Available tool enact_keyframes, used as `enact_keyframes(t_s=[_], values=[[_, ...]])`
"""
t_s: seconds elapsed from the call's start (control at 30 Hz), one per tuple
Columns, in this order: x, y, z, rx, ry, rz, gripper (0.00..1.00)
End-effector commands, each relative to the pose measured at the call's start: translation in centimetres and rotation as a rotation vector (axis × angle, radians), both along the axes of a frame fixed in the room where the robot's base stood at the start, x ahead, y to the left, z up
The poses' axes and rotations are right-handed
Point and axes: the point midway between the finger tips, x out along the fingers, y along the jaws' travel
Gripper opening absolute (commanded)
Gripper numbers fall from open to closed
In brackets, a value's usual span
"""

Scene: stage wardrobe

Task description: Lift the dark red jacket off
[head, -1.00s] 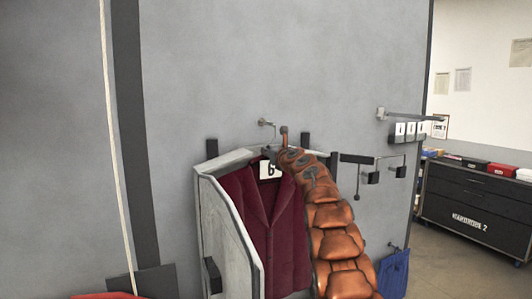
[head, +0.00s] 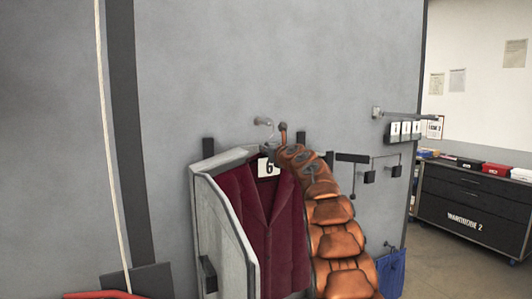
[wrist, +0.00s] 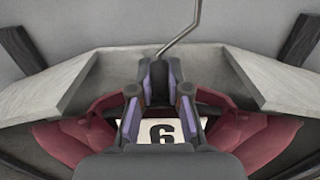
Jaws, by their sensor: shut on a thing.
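The dark red jacket (head: 270,230) hangs upright inside a pale grey open-fronted shell (head: 222,235) against the wall. A white number card (head: 267,167), reading 6 in the wrist view (wrist: 160,131), sits at its collar. In the wrist view the red shoulders (wrist: 85,135) spread to both sides below my gripper (wrist: 159,78). The fingers are closed around the dark neck of the hanger above the card. A thin metal hanger hook (wrist: 183,38) rises from there.
A wall peg (head: 260,121) is just above the jacket. Dark brackets (head: 208,148) flank the shell. To the right are a rail with number tags (head: 404,129), dark hooks (head: 369,175) and a blue cloth (head: 391,272). A dark drawer cabinet (head: 475,205) stands farther right.

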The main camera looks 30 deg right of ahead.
Motion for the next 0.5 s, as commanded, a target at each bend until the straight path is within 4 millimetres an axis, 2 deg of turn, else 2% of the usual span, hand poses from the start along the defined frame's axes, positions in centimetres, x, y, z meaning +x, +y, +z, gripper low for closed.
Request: enact_keyframes(t_s=[0.5], values=[[-1.7,0.2,0.3,-0.004,-0.006,-0.001,0.00]])
